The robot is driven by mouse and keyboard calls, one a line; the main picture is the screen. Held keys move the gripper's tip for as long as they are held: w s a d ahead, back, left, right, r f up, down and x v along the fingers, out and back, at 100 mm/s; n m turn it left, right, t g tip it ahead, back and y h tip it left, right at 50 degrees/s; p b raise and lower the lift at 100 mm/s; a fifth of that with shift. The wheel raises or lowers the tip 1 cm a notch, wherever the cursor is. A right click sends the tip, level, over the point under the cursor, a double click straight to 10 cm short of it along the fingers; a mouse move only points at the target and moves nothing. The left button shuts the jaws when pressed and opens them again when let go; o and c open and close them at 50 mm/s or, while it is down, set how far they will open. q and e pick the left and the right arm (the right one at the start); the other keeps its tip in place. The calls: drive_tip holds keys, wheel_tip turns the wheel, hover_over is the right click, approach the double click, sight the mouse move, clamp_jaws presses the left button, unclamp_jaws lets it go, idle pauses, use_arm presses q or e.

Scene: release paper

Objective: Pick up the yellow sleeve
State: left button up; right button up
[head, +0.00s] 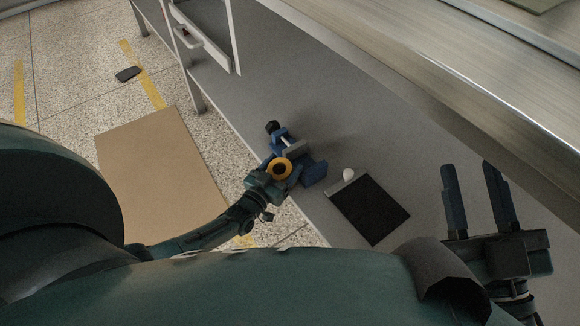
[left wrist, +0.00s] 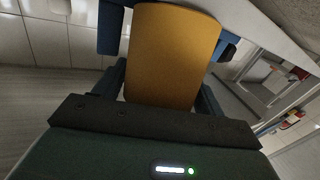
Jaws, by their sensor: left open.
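The yellow sleeve (head: 270,172) is a short hollow cylinder seen end-on in the head view, beside a blue vise-like device (head: 313,173) at the edge of the grey table. In the left wrist view the sleeve (left wrist: 172,55) fills the upper middle. My left gripper (head: 281,168) is open, with its dark fingers on either side of the sleeve. I cannot tell whether the fingers touch it. How the sleeve meets the device is partly hidden. My right gripper (head: 478,165) is open and empty at the right, its two fingers spread apart.
A black flat pad (head: 370,210) with a small white round object (head: 348,174) at its corner lies right of the device. A metal shelf (head: 450,75) overhangs the table at upper right. A brown board (head: 160,170) lies on the floor at left.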

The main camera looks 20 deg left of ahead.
use_arm(q)
drive_tip(key=shift+w, duration=0.25)
drive_tip(key=c, duration=0.8)
drive_tip(key=shift+r, duration=0.1)
drive_tip(key=shift+c, duration=0.2)
